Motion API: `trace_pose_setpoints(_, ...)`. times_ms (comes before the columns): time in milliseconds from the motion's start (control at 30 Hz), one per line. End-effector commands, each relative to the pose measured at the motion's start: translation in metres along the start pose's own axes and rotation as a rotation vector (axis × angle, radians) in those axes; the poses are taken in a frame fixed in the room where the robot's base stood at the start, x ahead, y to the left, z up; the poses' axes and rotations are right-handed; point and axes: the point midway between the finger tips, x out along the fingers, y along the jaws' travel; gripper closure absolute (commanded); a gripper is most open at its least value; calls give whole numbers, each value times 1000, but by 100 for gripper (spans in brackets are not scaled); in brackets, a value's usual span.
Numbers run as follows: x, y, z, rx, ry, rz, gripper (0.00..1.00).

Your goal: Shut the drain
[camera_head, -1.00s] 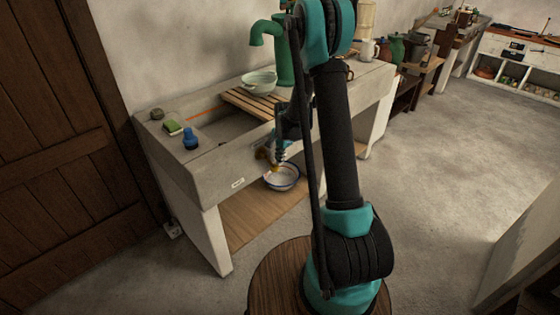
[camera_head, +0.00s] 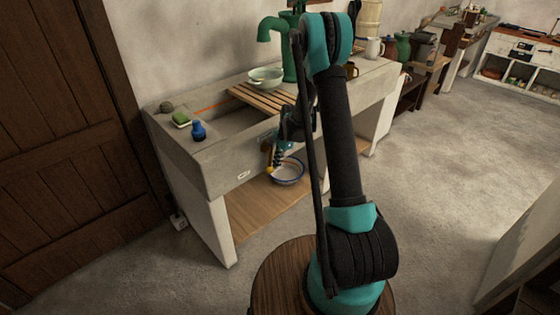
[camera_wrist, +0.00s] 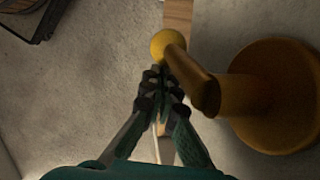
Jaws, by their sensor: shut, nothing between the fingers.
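A brass drain fitting with a wide round body (camera_wrist: 275,97) and a short lever ending in a yellow ball knob (camera_wrist: 168,44) fills the right of the wrist view. My gripper (camera_wrist: 162,78) is shut and empty. Its fingertips lie just below the ball, close beside the lever in the picture; I cannot tell whether they touch it. In the head view my gripper (camera_head: 280,160) is low at the front of the stone sink (camera_head: 215,170). Yellow parts of the fitting (camera_head: 269,167) show beside it, partly hidden. The drain opening inside the basin is not visible.
The floor to the right is open.

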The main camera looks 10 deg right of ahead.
Motion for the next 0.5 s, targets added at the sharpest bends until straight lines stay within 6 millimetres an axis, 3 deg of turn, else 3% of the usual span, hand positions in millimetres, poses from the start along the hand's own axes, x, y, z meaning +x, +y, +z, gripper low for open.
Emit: trace_pose_setpoints(500,7,4,21,-1,-1,1,100)
